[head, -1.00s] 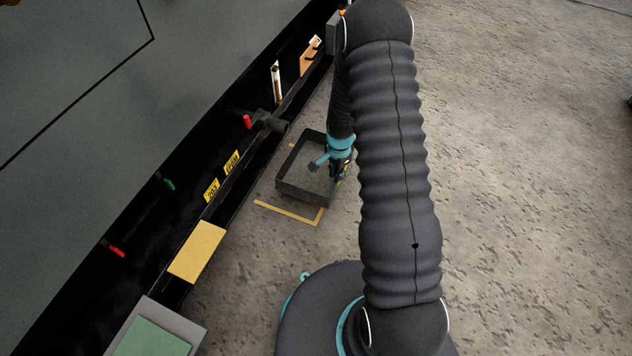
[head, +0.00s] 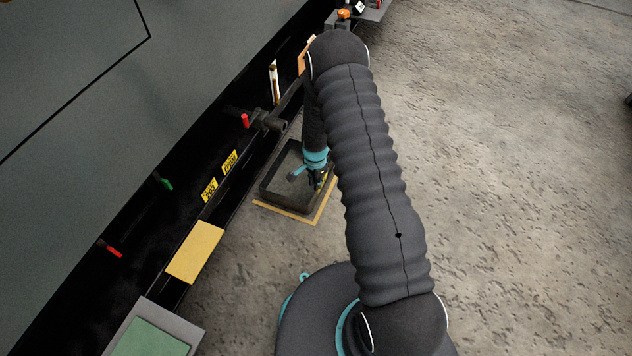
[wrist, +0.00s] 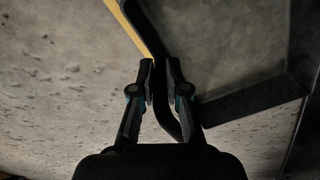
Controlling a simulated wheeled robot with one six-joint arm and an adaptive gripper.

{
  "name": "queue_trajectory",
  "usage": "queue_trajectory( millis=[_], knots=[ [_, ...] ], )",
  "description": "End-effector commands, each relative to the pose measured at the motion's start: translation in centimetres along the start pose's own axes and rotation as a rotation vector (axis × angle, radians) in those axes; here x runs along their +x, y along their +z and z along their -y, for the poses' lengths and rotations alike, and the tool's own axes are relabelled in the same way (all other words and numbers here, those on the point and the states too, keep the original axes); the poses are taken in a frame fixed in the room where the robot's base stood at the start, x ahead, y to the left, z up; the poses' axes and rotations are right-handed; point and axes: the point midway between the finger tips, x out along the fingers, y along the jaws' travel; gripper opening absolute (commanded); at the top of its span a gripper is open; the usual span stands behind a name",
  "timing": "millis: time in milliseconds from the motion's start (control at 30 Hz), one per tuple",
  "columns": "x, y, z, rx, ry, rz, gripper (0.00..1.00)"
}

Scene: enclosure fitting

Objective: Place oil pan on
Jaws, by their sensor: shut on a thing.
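The oil pan (head: 283,199) is a dark, open, rectangular tray. In the head view it is below the drain fitting, by the yellow corner marking on the floor. My gripper (head: 316,183) is shut on the pan's near right wall. In the wrist view my gripper (wrist: 160,92) has one finger on each side of the dark pan rim (wrist: 170,65). The yellow floor marking (head: 290,212) runs along the pan's near edges. It also shows in the wrist view (wrist: 130,27) just outside the rim. I cannot tell whether the pan touches the floor.
The grey enclosure (head: 75,75) with its dark open bay stands at left. A drain fitting (head: 268,121) with a red handle juts out close above the pan. Concrete floor at right is clear.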

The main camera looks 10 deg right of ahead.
Motion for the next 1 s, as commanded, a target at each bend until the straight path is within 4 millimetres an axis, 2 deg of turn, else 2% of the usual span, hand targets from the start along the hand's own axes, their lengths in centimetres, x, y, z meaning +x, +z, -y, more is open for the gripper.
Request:
queue_trajectory(
  millis=[333, 367, 433, 767, 867, 1000],
  knots=[
    [0.2, -0.1, 0.2, -0.001, -0.004, -0.002, 0.0],
    [0.2, 0.0, 0.1, -0.001, -0.001, -0.001, 0.21],
    [0.2, 0.0, 0.1, -0.001, -0.001, -0.001, 0.39],
    [0.0, 0.0, 0.1, -0.001, -0.001, -0.001, 0.39],
    [-0.7, 0.0, 0.1, -0.001, -0.003, -0.001, 0.39],
    [-2.9, -0.1, 0.2, -0.001, -0.005, -0.003, 0.39]
  ],
)
